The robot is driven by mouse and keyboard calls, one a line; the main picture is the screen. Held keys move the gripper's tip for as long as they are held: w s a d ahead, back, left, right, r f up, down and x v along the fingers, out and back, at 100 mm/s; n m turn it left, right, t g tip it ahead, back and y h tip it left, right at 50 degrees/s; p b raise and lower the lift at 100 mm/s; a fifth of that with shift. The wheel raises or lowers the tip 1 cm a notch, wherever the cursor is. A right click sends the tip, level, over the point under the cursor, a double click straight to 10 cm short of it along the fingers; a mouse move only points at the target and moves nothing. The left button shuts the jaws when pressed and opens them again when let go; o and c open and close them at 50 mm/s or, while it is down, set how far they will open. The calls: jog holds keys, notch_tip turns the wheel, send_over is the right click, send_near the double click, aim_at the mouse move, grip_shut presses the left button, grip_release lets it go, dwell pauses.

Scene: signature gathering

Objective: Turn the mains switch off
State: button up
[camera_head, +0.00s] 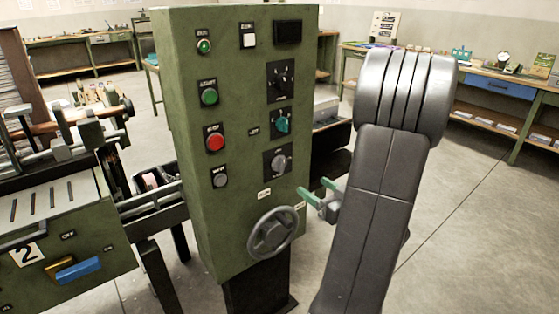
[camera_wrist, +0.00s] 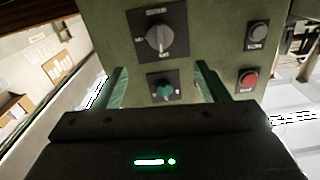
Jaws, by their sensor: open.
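The green control cabinet (camera_head: 230,245) carries three rotary switches in a column: a black one (camera_head: 281,82), a teal one (camera_head: 282,125) and a grey one (camera_head: 277,161). Their labels are too small to read, so I cannot tell which is the mains switch. My gripper (camera_head: 316,188) is open and empty, to the lower right of the grey switch and apart from it. In the wrist view the panel appears inverted. The grey switch (camera_wrist: 159,39) is above and the teal switch (camera_wrist: 163,88) shows between my green fingers (camera_wrist: 163,67).
A handwheel (camera_head: 273,232) juts from the cabinet below the switches, close to my gripper. Green (camera_head: 209,97) and red (camera_head: 215,142) push buttons sit left of the switches. A machine with slotted top (camera_head: 45,203) stands at left. Floor at right is clear.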

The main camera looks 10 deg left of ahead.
aim_at(283, 167)
jog(key=x, duration=1.3)
jog(key=shift+w+a, duration=0.1)
jog(key=shift+a, duration=0.05)
jog(key=c, duration=1)
jog(key=shift+f+b, duration=0.15)
jog(key=shift+b, duration=0.2)
